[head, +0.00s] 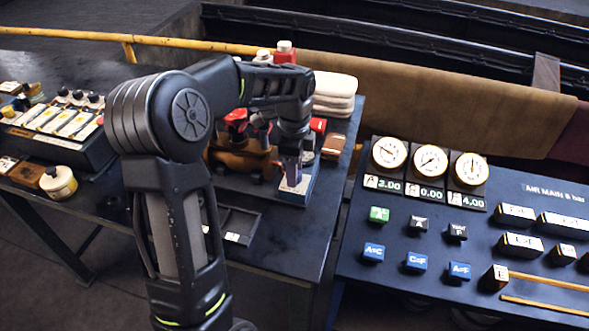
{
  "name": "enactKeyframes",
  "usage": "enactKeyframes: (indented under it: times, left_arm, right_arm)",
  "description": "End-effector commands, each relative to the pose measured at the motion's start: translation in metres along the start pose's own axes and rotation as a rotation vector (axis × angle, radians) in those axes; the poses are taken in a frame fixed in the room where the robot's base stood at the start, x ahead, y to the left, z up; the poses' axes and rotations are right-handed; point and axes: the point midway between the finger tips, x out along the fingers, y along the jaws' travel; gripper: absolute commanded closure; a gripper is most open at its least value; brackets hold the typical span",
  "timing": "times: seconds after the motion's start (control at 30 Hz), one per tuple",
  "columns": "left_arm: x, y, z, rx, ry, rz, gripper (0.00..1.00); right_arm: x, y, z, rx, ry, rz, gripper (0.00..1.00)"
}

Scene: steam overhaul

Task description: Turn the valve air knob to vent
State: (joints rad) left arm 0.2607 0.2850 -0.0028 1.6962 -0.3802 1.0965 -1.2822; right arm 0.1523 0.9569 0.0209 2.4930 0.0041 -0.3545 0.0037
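My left arm reaches across the bench from the lower left, and my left gripper (291,172) points down at the right end of a brown-bronze valve body (238,161). Its fingers are small and dark, with a purplish patch between them. I cannot tell whether they are open, or whether they touch anything. A red part (236,117) shows above the valve body, partly behind my arm. A blue-grey block with a pale front edge (297,190) lies just under the gripper. I cannot make out the air knob or its vent mark; my arm hides part of this area. My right gripper is out of view.
A dark panel (405,285) with three gauges (430,161) and several labelled blocks stands at the right. A dark tray (240,222) lies in front of the valve. A yellow rail (185,43) runs behind.

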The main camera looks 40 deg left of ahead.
Motion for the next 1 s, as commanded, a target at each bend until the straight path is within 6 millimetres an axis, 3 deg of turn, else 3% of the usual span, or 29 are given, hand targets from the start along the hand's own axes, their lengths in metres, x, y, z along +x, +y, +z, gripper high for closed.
enactKeyframes:
  times: [0.43,1.0]
  left_arm:
    - [-0.0004,-0.0001,0.0000,0.000,0.000,0.000,0.99]
    - [-0.0004,-0.0001,0.0000,-0.064,0.000,-0.001,1.00]
  right_arm:
    - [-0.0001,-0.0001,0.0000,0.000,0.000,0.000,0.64]
    - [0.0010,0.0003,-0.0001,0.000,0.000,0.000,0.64]
